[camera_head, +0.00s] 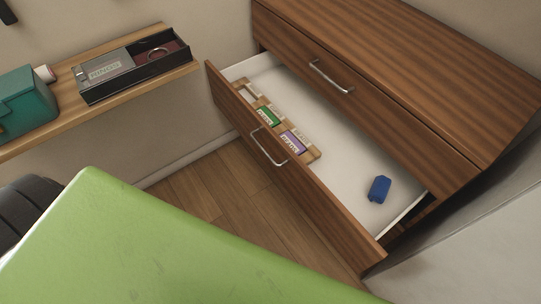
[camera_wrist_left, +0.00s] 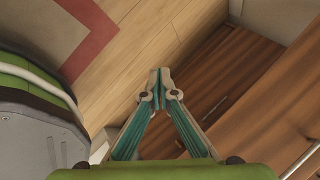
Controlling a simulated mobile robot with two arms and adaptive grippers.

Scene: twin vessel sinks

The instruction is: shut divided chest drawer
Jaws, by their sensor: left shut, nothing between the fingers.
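The wooden chest (camera_head: 420,62) has its lower drawer (camera_head: 315,200) pulled out. The drawer has a brown front with a metal handle (camera_head: 268,150) and a white inside. In it lie a wooden divider rack (camera_head: 305,150) with several cards or small packets, green and purple among them, and a small blue object (camera_head: 379,189). The upper drawer, with its own handle (camera_head: 330,78), is closed. In the left wrist view my left gripper (camera_wrist_left: 160,72) is shut and empty. Brown wooden panels (camera_wrist_left: 232,75) show beyond and to the right of it; contact cannot be made out. My right gripper is not in view.
A wall shelf (camera_head: 150,83) at the left holds a black tray (camera_head: 140,82) with a grey box (camera_head: 103,68), and a teal case (camera_head: 25,105). Bare wooden floor (camera_head: 205,190) shows left of the drawer front. A large green part of mine covers the lower left.

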